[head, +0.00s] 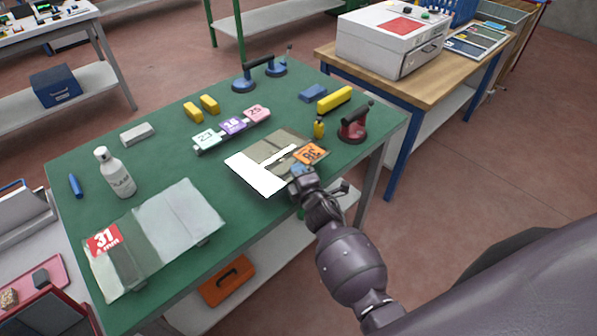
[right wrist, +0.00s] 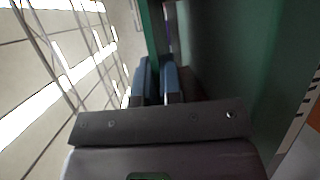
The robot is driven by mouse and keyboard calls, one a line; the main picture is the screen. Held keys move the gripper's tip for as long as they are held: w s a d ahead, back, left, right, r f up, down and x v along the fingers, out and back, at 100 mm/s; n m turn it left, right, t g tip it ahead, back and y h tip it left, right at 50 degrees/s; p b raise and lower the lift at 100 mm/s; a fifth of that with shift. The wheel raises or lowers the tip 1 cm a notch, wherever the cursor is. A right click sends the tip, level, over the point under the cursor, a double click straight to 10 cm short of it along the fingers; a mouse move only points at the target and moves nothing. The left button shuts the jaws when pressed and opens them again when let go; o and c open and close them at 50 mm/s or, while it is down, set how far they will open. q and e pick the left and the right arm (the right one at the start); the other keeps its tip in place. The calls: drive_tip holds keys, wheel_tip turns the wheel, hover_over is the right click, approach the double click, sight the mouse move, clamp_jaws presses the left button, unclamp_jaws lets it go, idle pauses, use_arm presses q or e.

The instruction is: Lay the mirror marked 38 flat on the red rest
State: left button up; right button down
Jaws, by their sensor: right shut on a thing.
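The mirror marked 38 (head: 268,165) lies about flat at the front right edge of the green table, with bright white reflections and an orange label at its right corner. My right gripper (head: 301,175) is shut on its near right edge. I cannot tell whether the mirror touches the table or hangs just above it. In the right wrist view the blue fingertips of my right gripper (right wrist: 157,82) show, with a bright striped surface to their left. A red pad (head: 404,27), likely the red rest, is on top of a white machine (head: 385,45). My left gripper is not in view.
The green table (head: 160,165) also bears a glass pane marked 31 (head: 170,225), a white bottle (head: 115,173), coloured number blocks (head: 232,127), yellow blocks (head: 335,100) and a red suction lifter (head: 354,123). The wooden bench (head: 465,62) carries the machine; a gap separates the tables.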

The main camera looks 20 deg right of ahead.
drive_tip(key=c, duration=1.2)
unclamp_jaws()
drive_tip(key=shift+f, duration=0.15)
drive_tip(key=s+r, duration=0.1)
drive_tip(key=s, duration=0.9)
drive_tip(key=shift+s+a, duration=0.3)
drive_tip(key=shift+s, duration=0.05)
